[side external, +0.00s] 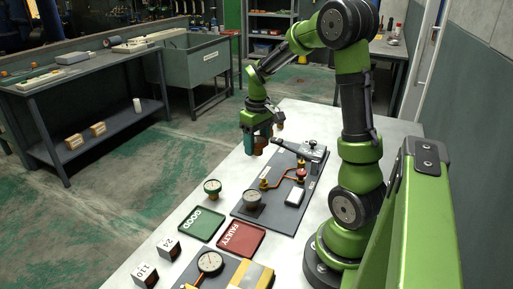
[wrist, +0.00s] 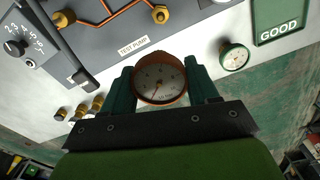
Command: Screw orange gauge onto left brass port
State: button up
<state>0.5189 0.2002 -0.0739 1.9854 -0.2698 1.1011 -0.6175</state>
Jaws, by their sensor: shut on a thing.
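The orange gauge (wrist: 158,80) has a white dial and an orange rim. My gripper (wrist: 161,88) is shut on it, with one green finger on each side. Brass fittings with copper-coloured tubing sit on the board; one brass fitting (side external: 264,183) is nearer the camera. In the wrist view a brass fitting (wrist: 160,14) is beyond the gauge, apart from it. I cannot tell which fitting is the left port. The gauge's stem is hidden.
A green-rimmed gauge (side external: 212,187) stands on the table beside the board. A green GOOD tray (side external: 201,224) and a red FAULTY tray (side external: 241,238) lie in front. A white-faced gauge (side external: 253,197) and a red knob (side external: 300,173) are on the board. A black-rimmed gauge (side external: 210,262) is nearest.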

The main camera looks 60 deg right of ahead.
jog(key=s+a+f, duration=0.2)
jog(key=s, duration=0.1)
jog(key=shift+f, duration=0.1)
jog(key=shift+w+d+f, duration=0.1)
jog(key=shift+d+f, duration=0.05)
jog(key=shift+f, duration=1.95)
jog(key=shift+f, duration=0.95)
jog(key=m, duration=0.3)
jog(key=shift+m, duration=0.3)
jog(key=m, duration=0.2)
jog(key=shift+d+m, duration=0.1)
jog(key=shift+m, duration=0.7)
